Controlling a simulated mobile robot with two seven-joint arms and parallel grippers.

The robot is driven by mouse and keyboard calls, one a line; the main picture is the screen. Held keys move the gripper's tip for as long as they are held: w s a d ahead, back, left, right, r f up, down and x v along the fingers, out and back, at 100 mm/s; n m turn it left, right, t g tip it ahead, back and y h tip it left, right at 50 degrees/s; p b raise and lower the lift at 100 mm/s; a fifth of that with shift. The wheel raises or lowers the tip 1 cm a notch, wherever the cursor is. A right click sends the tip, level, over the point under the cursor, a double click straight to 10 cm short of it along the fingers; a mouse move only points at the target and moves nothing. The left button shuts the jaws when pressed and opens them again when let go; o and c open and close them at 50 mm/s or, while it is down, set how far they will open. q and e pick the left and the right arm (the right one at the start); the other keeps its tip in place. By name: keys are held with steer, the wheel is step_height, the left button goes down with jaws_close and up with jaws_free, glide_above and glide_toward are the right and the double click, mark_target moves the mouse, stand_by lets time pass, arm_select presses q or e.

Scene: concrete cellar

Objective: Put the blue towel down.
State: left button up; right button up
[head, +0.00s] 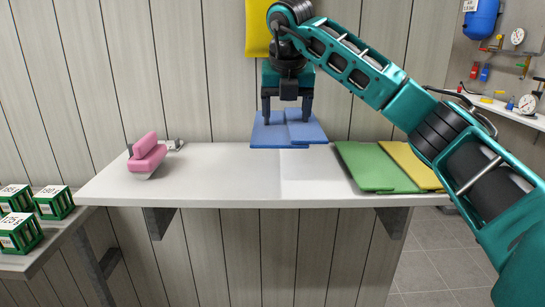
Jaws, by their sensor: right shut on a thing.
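The blue towel (272,133) is folded flat at the back middle of the white shelf (240,188). My right gripper (288,118) points down over the towel, with its two dark fingers shut on it. The towel's lower edge overlaps the shelf's back edge in the picture; I cannot tell whether it rests on the shelf or hangs just above it. My left gripper is not in view.
The shelf's middle is clear. Green crates (54,203) stand on a lower bench at left. A yellow thing (258,30) hangs on the wall.

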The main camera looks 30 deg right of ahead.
glide_above(286, 164)
steer(key=s, duration=0.1)
steer(key=f, duration=0.4)
steer(key=shift+s+a+f+b, duration=0.1)
steer(key=shift+a+f+b, duration=0.2)
steer(key=shift+a, duration=0.05)
steer(key=shift+f, duration=0.6)
step_height(286, 164, down, 3)
steer(key=shift+b, duration=0.3)
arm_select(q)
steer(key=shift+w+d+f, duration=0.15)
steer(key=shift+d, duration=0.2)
arm_select(e)
steer(key=o, duration=1.1)
